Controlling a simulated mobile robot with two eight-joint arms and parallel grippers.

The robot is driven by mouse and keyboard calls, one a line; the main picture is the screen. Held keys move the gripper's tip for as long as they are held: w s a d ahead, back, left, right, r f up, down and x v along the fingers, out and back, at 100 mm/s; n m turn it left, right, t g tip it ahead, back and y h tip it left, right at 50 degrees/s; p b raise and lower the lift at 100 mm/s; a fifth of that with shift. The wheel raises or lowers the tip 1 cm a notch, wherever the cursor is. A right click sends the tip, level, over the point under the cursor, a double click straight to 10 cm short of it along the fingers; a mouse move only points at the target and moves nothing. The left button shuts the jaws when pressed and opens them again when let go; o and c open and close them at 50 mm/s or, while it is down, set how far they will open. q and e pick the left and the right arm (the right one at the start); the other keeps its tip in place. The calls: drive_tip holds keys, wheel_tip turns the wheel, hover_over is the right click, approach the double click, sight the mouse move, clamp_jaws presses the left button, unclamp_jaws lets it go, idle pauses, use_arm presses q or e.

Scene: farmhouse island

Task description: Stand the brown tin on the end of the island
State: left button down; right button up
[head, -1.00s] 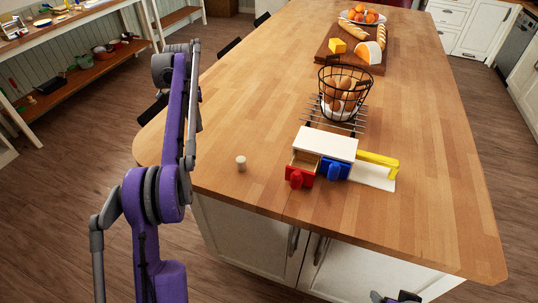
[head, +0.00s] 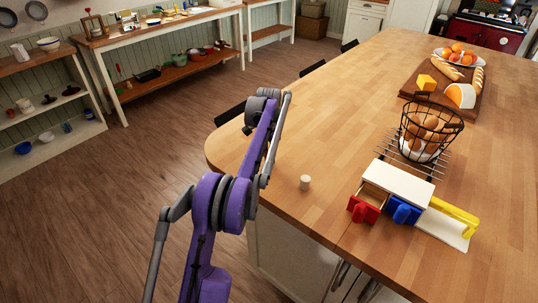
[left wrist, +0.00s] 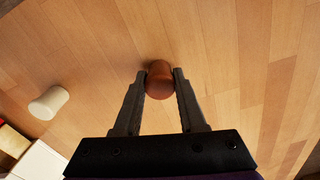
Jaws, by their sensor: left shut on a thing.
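The brown tin (left wrist: 159,84) shows in the left wrist view between the two fingertips of my left gripper (left wrist: 160,73). The fingers touch it on both sides and it is seen from its end. The wooden island top (left wrist: 215,55) lies behind it; I cannot tell whether the tin touches it. In the head view my left arm reaches over the near left end of the island (head: 345,115). The arm hides the tin and the fingertips there. My right gripper is out of view.
A small cream cylinder (head: 305,183) stands near the left arm, also visible in the left wrist view (left wrist: 48,102). A little drawer box (head: 398,184) has its red drawer (head: 364,208) pulled out. Behind are an egg basket (head: 432,130) and a bread board (head: 408,93).

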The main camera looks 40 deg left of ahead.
use_arm(q)
drive_tip(key=shift+f, duration=0.1)
drive_tip(key=shift+c, duration=2.4)
unclamp_jaws()
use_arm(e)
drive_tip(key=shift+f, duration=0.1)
use_arm(q)
wheel_tip(320, 180, up, 12)
drive_tip(key=p, duration=0.2)
drive_tip(key=shift+r, duration=0.2)
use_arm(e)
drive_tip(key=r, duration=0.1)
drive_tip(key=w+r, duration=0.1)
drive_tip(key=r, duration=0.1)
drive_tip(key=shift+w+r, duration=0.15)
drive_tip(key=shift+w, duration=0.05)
